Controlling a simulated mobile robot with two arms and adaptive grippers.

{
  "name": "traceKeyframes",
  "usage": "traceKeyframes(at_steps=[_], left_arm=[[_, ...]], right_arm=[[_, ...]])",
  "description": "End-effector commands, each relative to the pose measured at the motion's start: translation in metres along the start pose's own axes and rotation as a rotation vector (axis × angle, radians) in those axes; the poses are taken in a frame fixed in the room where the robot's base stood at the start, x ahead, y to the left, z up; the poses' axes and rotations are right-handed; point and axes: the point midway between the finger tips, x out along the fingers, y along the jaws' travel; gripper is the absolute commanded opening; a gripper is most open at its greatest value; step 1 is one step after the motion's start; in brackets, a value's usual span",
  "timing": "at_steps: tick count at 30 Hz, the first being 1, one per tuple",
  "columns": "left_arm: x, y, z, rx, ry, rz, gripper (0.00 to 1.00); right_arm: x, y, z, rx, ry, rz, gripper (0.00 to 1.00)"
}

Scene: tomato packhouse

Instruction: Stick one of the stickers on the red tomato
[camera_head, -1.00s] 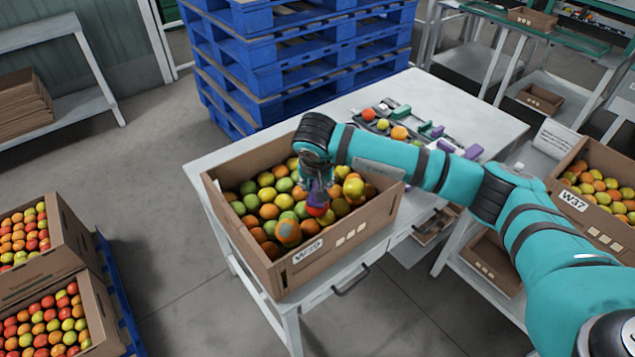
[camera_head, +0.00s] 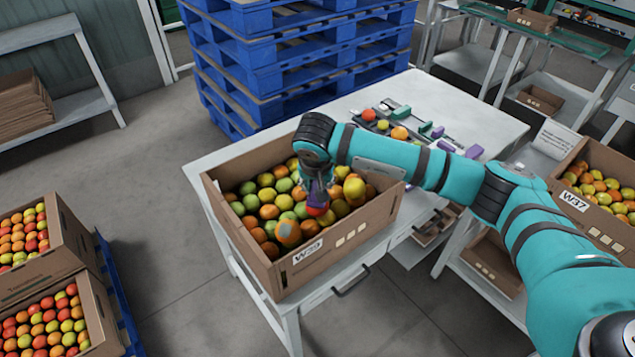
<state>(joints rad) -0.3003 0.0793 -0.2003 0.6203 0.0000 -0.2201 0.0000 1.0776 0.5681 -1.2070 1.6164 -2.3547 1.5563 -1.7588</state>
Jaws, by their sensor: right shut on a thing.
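A red tomato (camera_head: 317,210) shows at the tip of my right gripper (camera_head: 318,200), inside the cardboard box marked W39 (camera_head: 345,238) on the white table. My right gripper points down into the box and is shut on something. The fingers and what lies between them are small and partly hidden by the wrist, so I cannot tell if it is the tomato or a sticker. Several pale stickers (camera_head: 351,234) show on the box's front wall. My left gripper is not in view.
Green, yellow and orange tomatoes (camera_head: 270,211) fill the box around my gripper. A tray with tomatoes and tools (camera_head: 398,132) lies at the table's back. Blue pallets (camera_head: 290,60) stand behind. Box W37 (camera_head: 590,222) is at right. The table's back right corner (camera_head: 490,115) is clear.

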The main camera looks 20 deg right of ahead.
Motion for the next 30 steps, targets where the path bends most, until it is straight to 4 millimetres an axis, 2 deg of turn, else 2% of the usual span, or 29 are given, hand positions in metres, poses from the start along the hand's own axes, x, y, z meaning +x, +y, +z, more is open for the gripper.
traceKeyframes(at_steps=[10, 30], left_arm=[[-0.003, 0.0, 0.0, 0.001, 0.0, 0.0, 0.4], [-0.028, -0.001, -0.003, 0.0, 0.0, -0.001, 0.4]], right_arm=[[-0.004, 0.001, 0.0, -0.002, -0.006, 0.003, 0.0], [-0.055, -0.002, -0.022, -0.001, -0.001, 0.0, 0.0]])
